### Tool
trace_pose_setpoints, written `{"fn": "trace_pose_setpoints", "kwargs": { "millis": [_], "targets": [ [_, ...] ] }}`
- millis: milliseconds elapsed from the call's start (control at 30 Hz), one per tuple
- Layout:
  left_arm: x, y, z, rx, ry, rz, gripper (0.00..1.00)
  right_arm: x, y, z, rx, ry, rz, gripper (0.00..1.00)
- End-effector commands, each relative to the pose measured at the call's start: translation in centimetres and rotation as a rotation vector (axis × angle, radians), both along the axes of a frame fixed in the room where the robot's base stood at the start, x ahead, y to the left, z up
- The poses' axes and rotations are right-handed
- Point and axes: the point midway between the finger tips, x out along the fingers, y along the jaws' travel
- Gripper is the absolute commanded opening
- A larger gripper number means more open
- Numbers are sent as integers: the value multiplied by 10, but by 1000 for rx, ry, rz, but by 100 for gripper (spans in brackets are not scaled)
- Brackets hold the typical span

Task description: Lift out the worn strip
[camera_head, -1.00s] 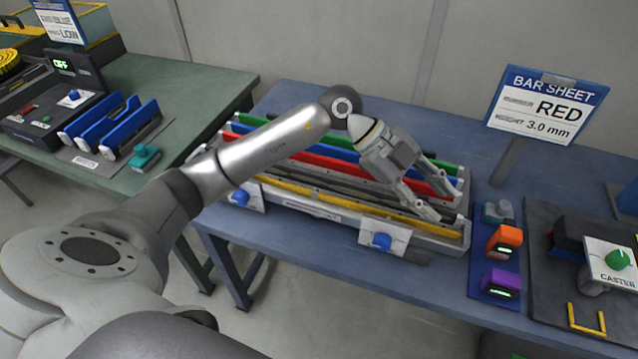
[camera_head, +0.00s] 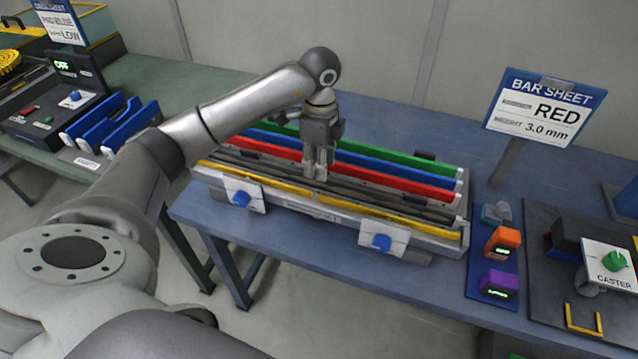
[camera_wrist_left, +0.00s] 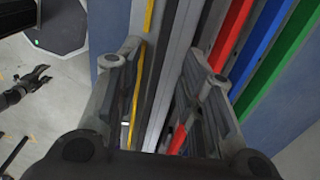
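A long grey tray (camera_head: 318,212) lies on the blue table and holds parallel strips: green (camera_head: 390,162), blue (camera_head: 275,141), red (camera_head: 400,186), dark (camera_head: 385,205) and yellow (camera_head: 290,190). I cannot tell by sight which one is worn. My left gripper (camera_head: 316,176) points down over the middle of the tray, at the dark strip just in front of the red one. In the left wrist view its fingers (camera_wrist_left: 163,60) stand apart, with the dark strip and grey metal between them; whether they touch is unclear.
White plates with blue knobs (camera_head: 381,242) are on the tray's front. A sign reading RED, 3.0 mm (camera_head: 545,105) stands at the right. An orange device (camera_head: 503,240) and a purple device (camera_head: 499,281) sit right of the tray. A green table (camera_head: 150,75) is at the left.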

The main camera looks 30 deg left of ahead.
Motion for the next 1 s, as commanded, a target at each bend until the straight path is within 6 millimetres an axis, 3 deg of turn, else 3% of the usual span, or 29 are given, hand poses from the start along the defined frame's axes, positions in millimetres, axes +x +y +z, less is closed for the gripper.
{"fn": "trace_pose_setpoints", "kwargs": {
  "millis": [333, 633, 900, 1000],
  "targets": [
    [0, 1, -45, -2, 4, -1, 36, 0, 3, 21, 4, 0, 0, 58],
    [1, 2, -52, -1, 0, -1, 36, 0, 3, 21, 4, 0, 0, 58],
    [1, 2, -52, -1, 0, -1, 2, 0, 3, 21, 4, 0, 0, 58],
    [1, 2, -52, -1, 0, -1, 0, 0, 3, 21, 4, 0, 0, 58]
  ]
}}
